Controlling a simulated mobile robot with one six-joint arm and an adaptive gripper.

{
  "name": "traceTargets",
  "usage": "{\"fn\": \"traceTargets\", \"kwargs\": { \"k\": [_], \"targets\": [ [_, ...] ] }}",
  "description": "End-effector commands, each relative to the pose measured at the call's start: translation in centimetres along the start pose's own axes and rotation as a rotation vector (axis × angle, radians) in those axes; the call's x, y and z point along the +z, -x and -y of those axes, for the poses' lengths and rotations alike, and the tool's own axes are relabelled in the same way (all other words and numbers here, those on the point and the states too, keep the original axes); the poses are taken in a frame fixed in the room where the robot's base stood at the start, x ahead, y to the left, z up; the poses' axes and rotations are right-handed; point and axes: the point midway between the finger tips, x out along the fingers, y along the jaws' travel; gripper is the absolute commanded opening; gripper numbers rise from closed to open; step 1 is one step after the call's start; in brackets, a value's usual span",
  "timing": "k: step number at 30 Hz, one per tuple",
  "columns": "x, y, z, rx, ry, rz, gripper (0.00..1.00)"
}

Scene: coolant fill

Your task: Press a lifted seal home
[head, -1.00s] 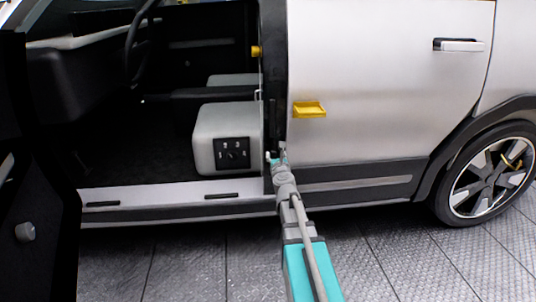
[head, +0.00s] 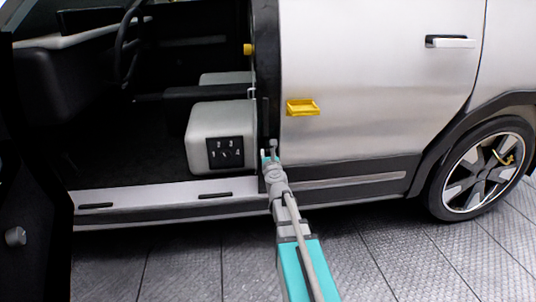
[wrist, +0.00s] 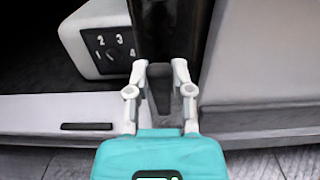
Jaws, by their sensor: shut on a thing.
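The dark door seal (wrist: 160,88) runs down the black pillar at the edge of the door opening. In the wrist view its lower part shows as a dark grey strip between the fingers. My gripper (wrist: 167,72) has its two pale fingers on either side of this strip, shut on it near the sill. In the head view my gripper (head: 269,153) is small at the foot of the pillar (head: 267,90). Whether the seal stands off the pillar or sits flush there cannot be told, and the contact surfaces are hidden.
A pale seat base with a numbered dial (head: 225,153) stands just left of the pillar. The pale sill (head: 150,193) runs below. The floor in front is clear.

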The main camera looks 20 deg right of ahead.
Motion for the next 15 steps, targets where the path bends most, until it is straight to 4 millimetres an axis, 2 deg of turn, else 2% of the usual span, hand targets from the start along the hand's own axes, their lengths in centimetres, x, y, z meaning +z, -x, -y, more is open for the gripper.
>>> {"fn": "traceTargets", "kwargs": {
  "k": [9,15],
  "targets": [
    [1.0,-3.0,0.0,-0.001,-0.001,0.002,0.0],
    [1.0,-3.2,0.0,-0.001,0.0,0.002,0.0]
  ]
}}
